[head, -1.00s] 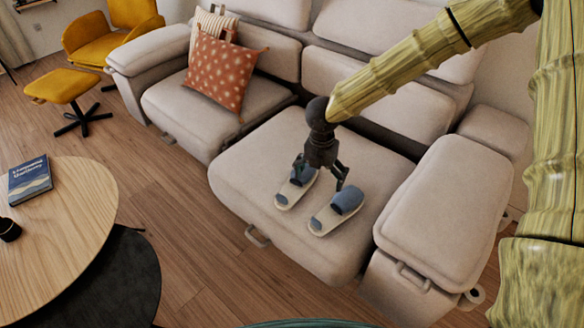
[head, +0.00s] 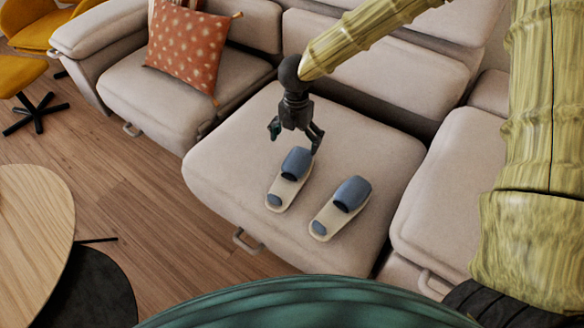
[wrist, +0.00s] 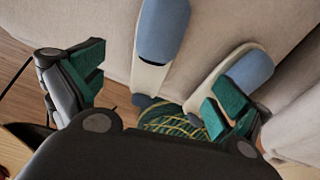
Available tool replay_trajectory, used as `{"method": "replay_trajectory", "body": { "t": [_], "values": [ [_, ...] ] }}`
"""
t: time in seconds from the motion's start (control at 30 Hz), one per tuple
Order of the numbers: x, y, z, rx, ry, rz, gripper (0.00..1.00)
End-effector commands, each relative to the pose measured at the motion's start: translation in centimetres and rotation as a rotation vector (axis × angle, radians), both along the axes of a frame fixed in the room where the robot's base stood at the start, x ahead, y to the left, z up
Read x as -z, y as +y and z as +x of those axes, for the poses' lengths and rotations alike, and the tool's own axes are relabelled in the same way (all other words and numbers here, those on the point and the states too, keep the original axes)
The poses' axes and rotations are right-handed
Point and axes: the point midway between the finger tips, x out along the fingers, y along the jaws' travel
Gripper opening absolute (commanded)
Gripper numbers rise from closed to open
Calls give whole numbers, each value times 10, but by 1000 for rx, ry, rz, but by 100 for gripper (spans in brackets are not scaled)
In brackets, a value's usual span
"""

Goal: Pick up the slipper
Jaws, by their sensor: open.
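Two cream slippers with blue-grey uppers lie side by side on the beige sofa seat, the left slipper (head: 295,165) and the right slipper (head: 350,194). My gripper (head: 295,138) is open and empty, and appears just behind or above the left slipper in the head view. Its height over the seat is hard to judge. The wrist view shows both slippers, one at top centre (wrist: 162,30) and one to the right (wrist: 248,72), partly covered by a finger. The green-padded fingers (wrist: 158,88) are spread wide and hold nothing.
An orange dotted cushion (head: 188,48) leans on the left seat. A round wooden table (head: 35,225) stands at left. Clear wooden floor (head: 130,185) lies between table and sofa.

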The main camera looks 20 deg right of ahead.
Motion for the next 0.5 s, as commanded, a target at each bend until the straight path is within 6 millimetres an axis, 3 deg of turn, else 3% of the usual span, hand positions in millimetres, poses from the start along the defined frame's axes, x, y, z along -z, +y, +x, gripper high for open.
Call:
{"method": "replay_trajectory", "body": {
  "t": [0.27, 0.5],
  "values": [
    [19, -1, -1, 3, 1, -1, 100],
    [53, -4, -1, 5, 1, -2, 100]
  ]
}}
